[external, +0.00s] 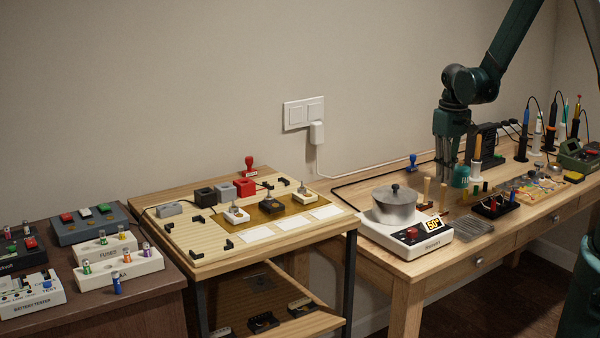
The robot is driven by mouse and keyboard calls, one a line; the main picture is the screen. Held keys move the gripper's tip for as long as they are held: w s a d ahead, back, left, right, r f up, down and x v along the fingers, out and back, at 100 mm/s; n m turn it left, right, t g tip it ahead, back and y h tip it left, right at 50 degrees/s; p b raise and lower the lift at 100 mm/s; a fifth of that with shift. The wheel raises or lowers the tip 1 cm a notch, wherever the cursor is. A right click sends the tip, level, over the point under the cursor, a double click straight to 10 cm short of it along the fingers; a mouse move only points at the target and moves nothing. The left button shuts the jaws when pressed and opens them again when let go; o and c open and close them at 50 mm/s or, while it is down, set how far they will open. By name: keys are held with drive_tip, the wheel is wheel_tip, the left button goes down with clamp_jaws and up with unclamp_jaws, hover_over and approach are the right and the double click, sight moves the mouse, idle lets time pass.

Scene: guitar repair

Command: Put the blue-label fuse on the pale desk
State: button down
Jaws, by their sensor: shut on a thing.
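A small upright piece with a blue body (116,284), which looks like a blue-label fuse, stands on the dark brown desk (140,312) at the left, in front of a white fuse rack (128,270). My gripper (449,172) is far to the right, pointing down low over the pale wooden desk (403,268), behind the scale and pot. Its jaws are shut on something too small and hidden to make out. A teal container (461,176) is close beside the fingers; I cannot tell whether they touch.
A white scale (408,238) carries a lidded metal pot (394,205). Wooden-handled tools, a blue stamp (413,161) and a black block (494,206) crowd the pale desk. A middle table (185,262) holds switches and blocks.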

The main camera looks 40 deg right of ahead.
drive_tip(key=shift+f, duration=1.1)
drive_tip(key=shift+f, duration=0.1)
drive_tip(key=c, duration=2.6)
unclamp_jaws()
drive_tip(key=shift+o, duration=0.2)
wheel_tip(320, 180, up, 12)
drive_tip(key=p, duration=0.1)
drive_tip(key=shift+r, duration=0.25)
